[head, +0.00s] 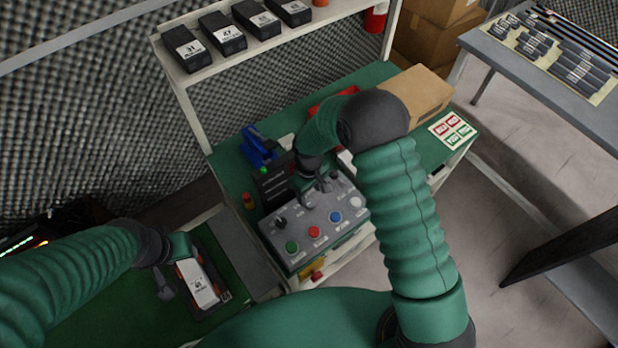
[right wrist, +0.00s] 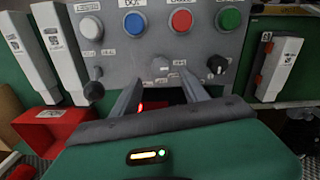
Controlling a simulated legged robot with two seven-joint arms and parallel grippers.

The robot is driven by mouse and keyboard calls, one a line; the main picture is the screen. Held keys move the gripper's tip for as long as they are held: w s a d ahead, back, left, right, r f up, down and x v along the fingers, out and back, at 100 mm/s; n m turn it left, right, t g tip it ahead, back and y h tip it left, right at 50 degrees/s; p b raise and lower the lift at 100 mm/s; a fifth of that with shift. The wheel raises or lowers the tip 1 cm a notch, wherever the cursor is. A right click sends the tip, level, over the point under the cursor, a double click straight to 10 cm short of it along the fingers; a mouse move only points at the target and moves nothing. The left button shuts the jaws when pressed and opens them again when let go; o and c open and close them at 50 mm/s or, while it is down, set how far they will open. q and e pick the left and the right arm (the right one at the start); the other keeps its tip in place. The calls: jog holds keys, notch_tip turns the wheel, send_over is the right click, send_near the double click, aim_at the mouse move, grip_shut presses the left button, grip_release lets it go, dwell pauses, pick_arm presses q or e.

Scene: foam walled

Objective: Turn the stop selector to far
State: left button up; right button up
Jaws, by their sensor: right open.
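A grey control panel (head: 296,252) stands on the green bench, with green, red, blue and white buttons along its near edge. Behind them are a black knob (head: 280,222), also in the right wrist view (right wrist: 216,65), and a small grey knob (right wrist: 160,66). Labels are too small to read, so I cannot tell which is the stop selector. My right gripper (right wrist: 161,88) is open, its fingertips just short of the grey knob on either side. My left gripper (head: 170,278) is beside a white-labelled case (head: 203,284); its grip is unclear.
A shelf (head: 260,45) with several black boxes stands above the bench. A blue tool (head: 259,146) lies behind the panel. A cardboard box (head: 420,92) and a card of red and green labels (head: 453,130) sit right. A red bin (right wrist: 55,130) shows in the wrist view.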

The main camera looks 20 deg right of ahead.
aim_at(309, 203)
notch_tip(309, 203, up, 11)
jog(key=shift+a+f, duration=0.15)
